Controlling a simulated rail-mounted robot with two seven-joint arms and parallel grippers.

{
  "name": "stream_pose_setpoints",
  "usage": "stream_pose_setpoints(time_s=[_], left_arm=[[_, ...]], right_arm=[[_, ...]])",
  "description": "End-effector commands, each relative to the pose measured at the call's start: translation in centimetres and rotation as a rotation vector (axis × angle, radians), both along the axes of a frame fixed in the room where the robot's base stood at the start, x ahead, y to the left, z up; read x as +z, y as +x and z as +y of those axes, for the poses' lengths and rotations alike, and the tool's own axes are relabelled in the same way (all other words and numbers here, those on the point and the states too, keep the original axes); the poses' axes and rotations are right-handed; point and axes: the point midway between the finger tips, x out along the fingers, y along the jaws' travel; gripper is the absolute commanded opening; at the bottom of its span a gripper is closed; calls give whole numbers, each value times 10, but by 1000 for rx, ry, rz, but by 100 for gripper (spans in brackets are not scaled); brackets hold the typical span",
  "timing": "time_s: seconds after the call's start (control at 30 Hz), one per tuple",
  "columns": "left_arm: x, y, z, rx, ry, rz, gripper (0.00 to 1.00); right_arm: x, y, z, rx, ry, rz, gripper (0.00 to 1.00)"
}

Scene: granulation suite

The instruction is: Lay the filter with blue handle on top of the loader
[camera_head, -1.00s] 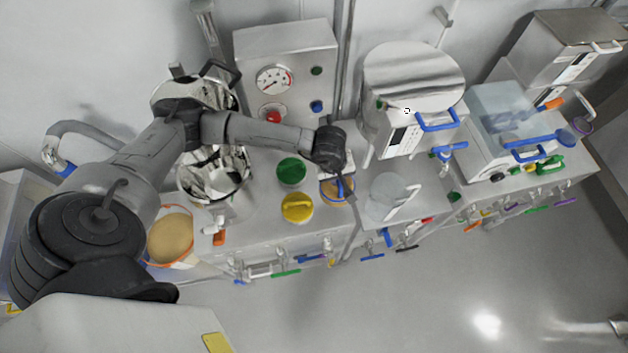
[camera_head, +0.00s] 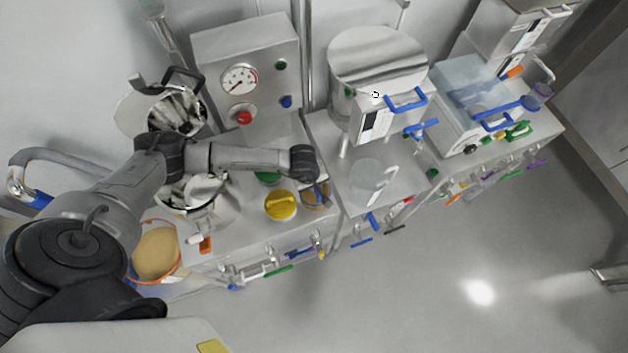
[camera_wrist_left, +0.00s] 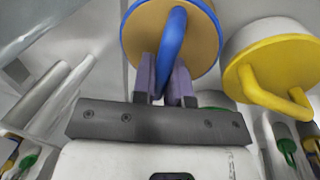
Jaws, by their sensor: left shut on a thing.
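The filter with blue handle (camera_head: 316,196) has a blue rim and a tan disc face. It shows larger in the left wrist view (camera_wrist_left: 195,35), tilted, with the blue handle between the fingers. My left gripper (camera_wrist_left: 166,82) is shut on that handle. In the head view the left gripper (camera_head: 315,184) is mostly hidden by its own wrist, just right of the yellow-handled round piece (camera_head: 281,205). I cannot tell whether the filter still touches the bench. Which machine is the loader is not clear from the pictures. My right gripper is not in view.
A gauge panel (camera_head: 244,75) stands behind my left arm. A steel drum-topped machine (camera_head: 377,60) and a clear container (camera_head: 372,182) are to the right. A green round piece (camera_head: 268,178) is partly under my forearm. A tan-filled bucket (camera_head: 157,250) stands at left.

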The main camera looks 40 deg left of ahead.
Motion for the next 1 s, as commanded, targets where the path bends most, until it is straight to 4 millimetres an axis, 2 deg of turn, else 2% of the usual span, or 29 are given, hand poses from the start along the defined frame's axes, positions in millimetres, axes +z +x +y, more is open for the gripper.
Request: stream_pose_setpoints(time_s=[0.27,0.3,0.53,0.83,1.0], left_arm=[[-4,0,0,0,0,-1,0],[-2,0,0,0,0,0,17],[-2,0,0,0,0,0,39],[1,0,0,1,0,0,39],[18,-2,2,0,0,-3,39]], right_arm=[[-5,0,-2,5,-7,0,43],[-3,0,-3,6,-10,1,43],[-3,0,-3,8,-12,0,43],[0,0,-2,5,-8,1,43],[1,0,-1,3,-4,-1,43]])
